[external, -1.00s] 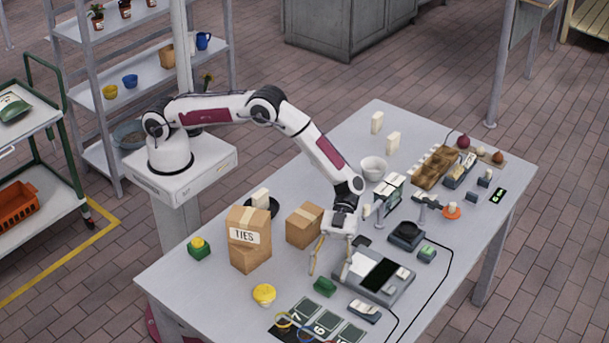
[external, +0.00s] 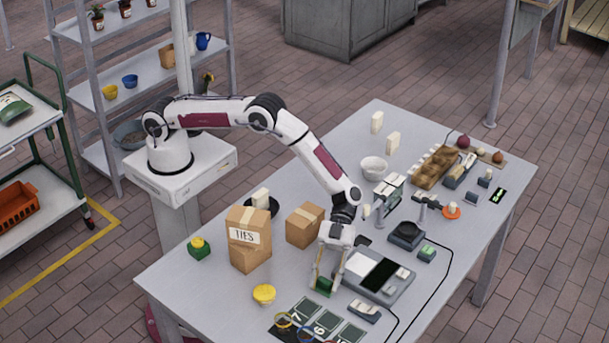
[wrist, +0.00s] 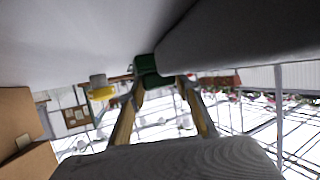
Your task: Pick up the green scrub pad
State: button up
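The green scrub pad (external: 323,285) is a small dark green block at the front middle of the table, left of the grey scale-like device. My gripper (external: 325,284) reaches down over it with one finger on each side, and the fingers look shut on it. In the wrist view the pad (wrist: 150,68) sits between the two fingertips (wrist: 160,82), partly hidden by them. I cannot tell whether it is still touching the table (external: 210,290).
The grey device with a black panel (external: 381,273) stands close on the right. Cardboard boxes (external: 305,225) stand behind and left. A yellow-topped object (external: 264,294) lies to the left, and numbered dark cards (external: 327,322) lie in front. Bare table lies around the front left.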

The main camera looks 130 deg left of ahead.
aim_at(325, 280)
jog(key=shift+c, duration=1.1)
jog(key=shift+r, duration=0.15)
jog(key=shift+r, duration=4.9)
